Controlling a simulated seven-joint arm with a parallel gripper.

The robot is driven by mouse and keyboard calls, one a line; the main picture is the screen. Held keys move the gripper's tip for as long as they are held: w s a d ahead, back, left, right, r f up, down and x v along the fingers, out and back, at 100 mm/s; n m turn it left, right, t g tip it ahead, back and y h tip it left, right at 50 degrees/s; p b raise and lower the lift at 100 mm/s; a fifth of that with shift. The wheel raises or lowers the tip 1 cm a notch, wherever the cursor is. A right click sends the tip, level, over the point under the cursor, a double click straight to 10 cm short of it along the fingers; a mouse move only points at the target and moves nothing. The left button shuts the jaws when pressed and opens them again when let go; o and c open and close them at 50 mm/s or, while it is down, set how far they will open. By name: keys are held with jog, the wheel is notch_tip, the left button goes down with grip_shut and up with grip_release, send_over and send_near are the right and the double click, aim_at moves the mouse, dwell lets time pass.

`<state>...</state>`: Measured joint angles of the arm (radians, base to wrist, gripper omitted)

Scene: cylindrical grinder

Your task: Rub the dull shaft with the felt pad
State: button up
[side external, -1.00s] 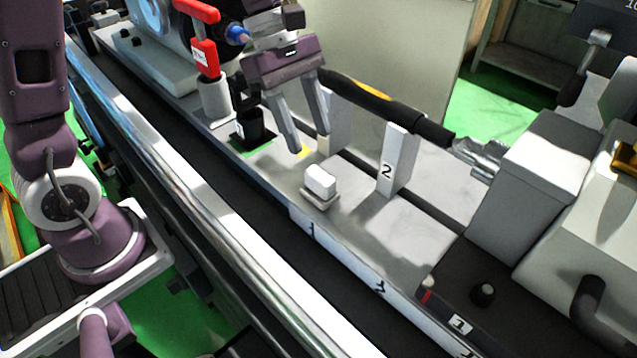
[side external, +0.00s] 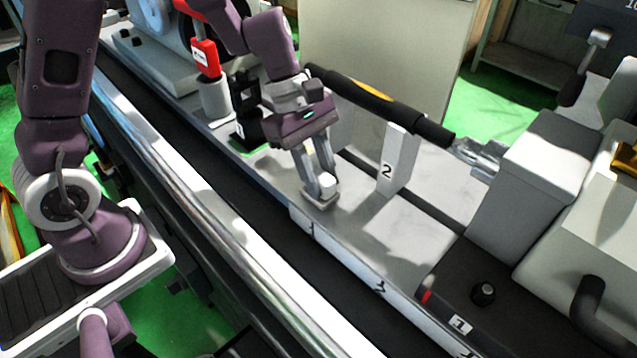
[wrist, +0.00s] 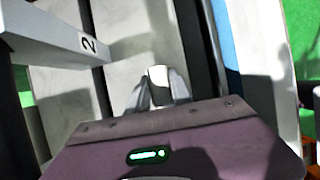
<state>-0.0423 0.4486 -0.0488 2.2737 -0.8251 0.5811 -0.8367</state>
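The felt pad (side external: 327,181) is a small white block on a low grey base (side external: 320,198) on the machine bed; it also shows in the wrist view (wrist: 158,73). My gripper (side external: 322,184) points down at it, with one finger on each side. The fingers appear to be against the pad's sides, and the pad is at its base. The shaft (side external: 400,112) is a long dark bar with an orange-yellow band, lying above and behind the gripper in the side view.
A grey post marked 2 (side external: 395,160) stands under the shaft, right of the gripper. A red clamp-like part (side external: 204,58) and a black holder (side external: 247,122) stand to the left. The tailstock block (side external: 530,175) is at the right. The bed between post and tailstock is clear.

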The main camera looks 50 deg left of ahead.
aim_at(324, 172)
grip_shut()
jog(key=shift+r, duration=5)
jog(key=m, duration=0.1)
jog(key=m+g, duration=0.1)
jog(key=m, duration=0.2)
jog(key=shift+w+d+r+g, duration=0.1)
jog(key=shift+w+r+g, duration=0.15)
jog(key=shift+w+g, duration=0.15)
jog(key=w+a+r+n+t+y, duration=0.1)
jog(key=w+r+n, duration=0.4)
jog(key=n, duration=0.6)
jog(key=w+a+r+n+t+y, duration=0.2)
jog(key=w+r+n+t+y, duration=0.2)
jog(key=r+n, duration=0.5)
jog(key=shift+w+a+n+t, duration=0.15)
jog(key=shift+w+n+t, duration=0.75)
jog(key=shift+n, duration=0.1)
